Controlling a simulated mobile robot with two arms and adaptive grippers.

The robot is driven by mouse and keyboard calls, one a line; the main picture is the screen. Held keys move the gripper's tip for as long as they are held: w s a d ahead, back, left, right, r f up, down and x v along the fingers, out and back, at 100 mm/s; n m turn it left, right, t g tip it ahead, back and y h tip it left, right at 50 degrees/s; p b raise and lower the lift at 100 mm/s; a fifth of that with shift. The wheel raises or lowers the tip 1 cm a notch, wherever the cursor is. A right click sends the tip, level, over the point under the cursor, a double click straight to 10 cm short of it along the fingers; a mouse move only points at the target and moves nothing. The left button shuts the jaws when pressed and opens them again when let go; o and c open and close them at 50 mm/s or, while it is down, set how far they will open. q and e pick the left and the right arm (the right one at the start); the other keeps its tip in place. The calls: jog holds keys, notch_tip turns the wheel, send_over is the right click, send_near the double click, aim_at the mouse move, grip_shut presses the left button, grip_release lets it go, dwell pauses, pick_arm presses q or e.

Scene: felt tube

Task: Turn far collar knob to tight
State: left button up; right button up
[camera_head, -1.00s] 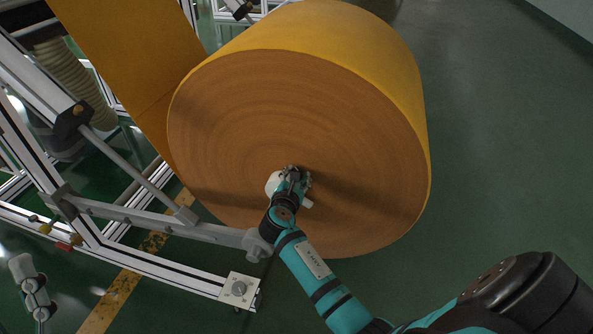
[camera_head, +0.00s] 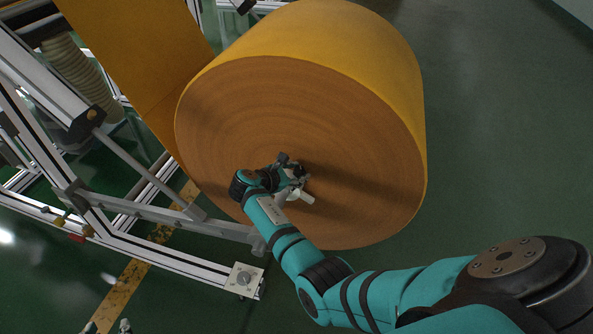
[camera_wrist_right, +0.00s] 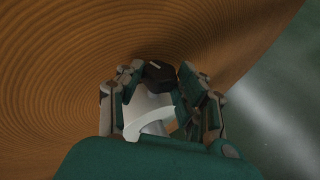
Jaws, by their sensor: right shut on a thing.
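A large roll of orange felt (camera_head: 230,130) fills the middle of the head view, its flat end facing me. At its core is a white collar (camera_head: 302,197), partly hidden by my right gripper. In the right wrist view the white collar (camera_wrist_right: 148,108) sits between the fingers, with a dark knob (camera_wrist_right: 158,73) bearing a pale line just beyond it. My right gripper (camera_head: 297,172) is at the core. In the wrist view its fingers (camera_wrist_right: 160,85) are closed in on both sides of the dark knob. My left gripper is not clearly seen.
A metal frame (camera_head: 150,255) with a support bar runs along the left and below the roll. A square plate with a round knob (camera_head: 244,279) sits at its near corner. The green floor (camera_head: 500,130) on the right is clear.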

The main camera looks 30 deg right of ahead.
jog(key=shift+m+g, duration=0.3)
dwell(0.4)
jog(key=o, duration=0.9)
jog(key=v, duration=0.7)
jog(key=shift+a+r, duration=0.15)
jog(key=shift+r, duration=0.05)
